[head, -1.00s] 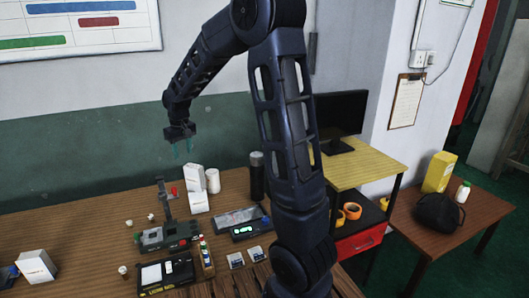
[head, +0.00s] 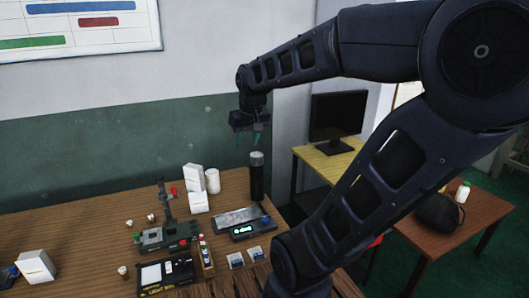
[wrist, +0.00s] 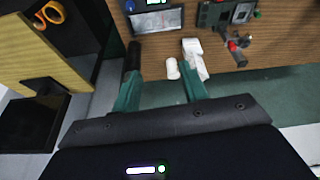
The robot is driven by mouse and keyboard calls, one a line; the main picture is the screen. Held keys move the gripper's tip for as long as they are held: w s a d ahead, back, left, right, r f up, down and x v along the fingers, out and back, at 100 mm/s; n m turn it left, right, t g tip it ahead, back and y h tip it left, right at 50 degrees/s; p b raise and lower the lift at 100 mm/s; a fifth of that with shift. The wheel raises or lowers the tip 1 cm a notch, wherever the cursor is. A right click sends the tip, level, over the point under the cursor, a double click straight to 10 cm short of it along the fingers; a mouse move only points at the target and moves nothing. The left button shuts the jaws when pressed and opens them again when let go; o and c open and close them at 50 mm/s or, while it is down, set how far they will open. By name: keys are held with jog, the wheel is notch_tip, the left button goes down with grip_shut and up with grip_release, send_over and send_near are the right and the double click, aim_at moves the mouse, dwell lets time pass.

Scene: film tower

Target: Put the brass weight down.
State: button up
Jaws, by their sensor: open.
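My gripper (head: 247,138) is open and raised in the air above the back edge of the wooden table (head: 95,212). In the wrist view its two green fingers (wrist: 160,92) stand apart with nothing between the tips. I cannot make out a brass weight in either view. A small device with a lit green display (head: 248,230), perhaps a scale, sits on the table below and in front of the gripper. A tall black cylinder (head: 257,178) stands beneath the gripper; it also shows in the wrist view (wrist: 133,60).
White boxes (head: 196,190) and a white cylinder (head: 213,181) stand left of the black cylinder. A dark stand-like apparatus (head: 168,234) and small pale pieces (head: 122,271) are further left. A yellow table (head: 318,162) with a monitor (head: 337,117) is to the right.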

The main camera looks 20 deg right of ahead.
jog(key=s+d+f+m, duration=0.1)
jog(key=s+d, duration=0.1)
jog(key=s, duration=0.5)
jog(key=shift+s+d+f+t, duration=0.15)
jog(key=shift+s+d+t, duration=0.15)
jog(key=shift+s+d, duration=0.1)
jog(key=shift+o, duration=0.5)
jog(key=shift+w+a, duration=0.1)
jog(key=shift+w, duration=0.05)
dwell(1.2)
